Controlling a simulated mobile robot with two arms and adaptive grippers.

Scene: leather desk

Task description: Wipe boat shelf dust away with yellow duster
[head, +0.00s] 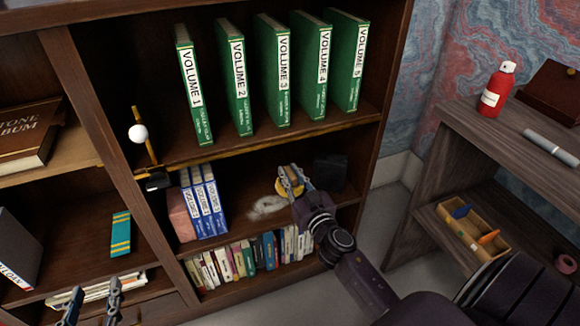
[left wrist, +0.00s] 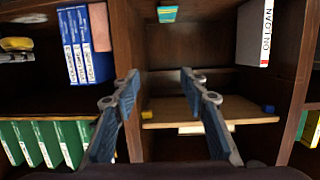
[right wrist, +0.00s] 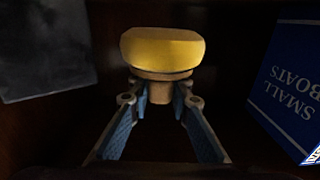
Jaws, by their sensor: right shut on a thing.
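The yellow duster (head: 283,188) has a rounded yellow head and a tan handle. My right gripper (head: 291,177) is shut on its handle, as the right wrist view shows with the yellow head (right wrist: 162,50) beyond the fingertips. It is over the middle shelf (head: 235,240), the one with the blue boat books (head: 203,203). A pale grey dust patch (head: 267,207) lies on that shelf, between the books and the duster; whether the duster touches the shelf is unclear. My left gripper (head: 92,302) is open and empty at the lower left; its fingers stand apart in the left wrist view (left wrist: 158,90).
A dark square object (head: 330,173) stands right of the duster. A pinkish block (head: 181,214) is left of the blue books. Green volumes (head: 275,70) fill the shelf above, small books (head: 250,258) the one below. A side desk (head: 480,150) stands at right.

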